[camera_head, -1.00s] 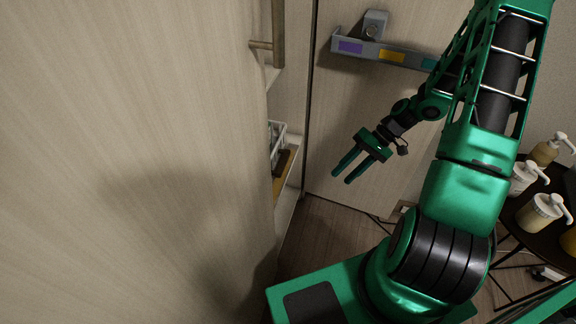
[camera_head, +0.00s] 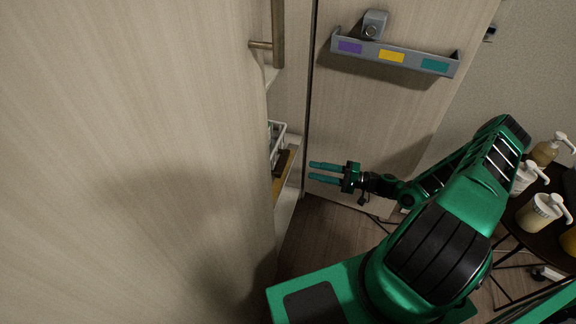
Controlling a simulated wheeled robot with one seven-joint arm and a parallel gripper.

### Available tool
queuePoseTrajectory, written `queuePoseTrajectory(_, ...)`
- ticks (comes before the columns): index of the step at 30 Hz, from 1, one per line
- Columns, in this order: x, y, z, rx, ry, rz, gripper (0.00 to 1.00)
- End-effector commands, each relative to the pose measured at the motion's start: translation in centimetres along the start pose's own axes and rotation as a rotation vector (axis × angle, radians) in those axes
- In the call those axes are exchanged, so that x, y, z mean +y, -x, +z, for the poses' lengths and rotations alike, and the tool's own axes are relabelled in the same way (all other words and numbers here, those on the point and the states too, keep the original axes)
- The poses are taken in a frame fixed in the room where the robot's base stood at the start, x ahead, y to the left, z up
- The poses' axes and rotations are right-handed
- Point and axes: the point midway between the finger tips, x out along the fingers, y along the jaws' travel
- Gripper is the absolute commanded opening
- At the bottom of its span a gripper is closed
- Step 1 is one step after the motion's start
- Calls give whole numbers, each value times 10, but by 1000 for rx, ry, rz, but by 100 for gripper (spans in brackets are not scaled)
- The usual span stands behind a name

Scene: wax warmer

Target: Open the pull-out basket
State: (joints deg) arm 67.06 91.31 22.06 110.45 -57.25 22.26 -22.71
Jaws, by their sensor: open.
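The pull-out basket (camera_head: 278,132) may be the pale wire-like rim that shows in the narrow gap behind the large wooden door (camera_head: 130,150); most of it is hidden by that door. A tan wooden ledge or drawer piece (camera_head: 284,170) shows just below it, with something dark on it. My gripper (camera_head: 311,172) is open and empty. Its two green fingers point left toward the gap, a short way right of the ledge and apart from it.
The door has a bar handle (camera_head: 277,40). A grey rack (camera_head: 392,55) with coloured labels hangs on the panel behind. Pump bottles (camera_head: 541,212) stand on a dark round table (camera_head: 524,232) at right. Some dark wood floor (camera_head: 325,230) is bare below my gripper.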

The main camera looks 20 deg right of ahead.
Motion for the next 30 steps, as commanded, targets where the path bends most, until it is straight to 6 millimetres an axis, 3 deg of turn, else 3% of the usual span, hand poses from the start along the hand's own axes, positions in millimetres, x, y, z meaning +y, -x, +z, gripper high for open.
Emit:
queuePoseTrajectory(7,0,-16,-3,17,0,-18,41)
queuePoseTrajectory(21,-1,-93,-3,15,-1,-17,41)
queuePoseTrajectory(30,-1,-109,-4,17,0,-15,41)
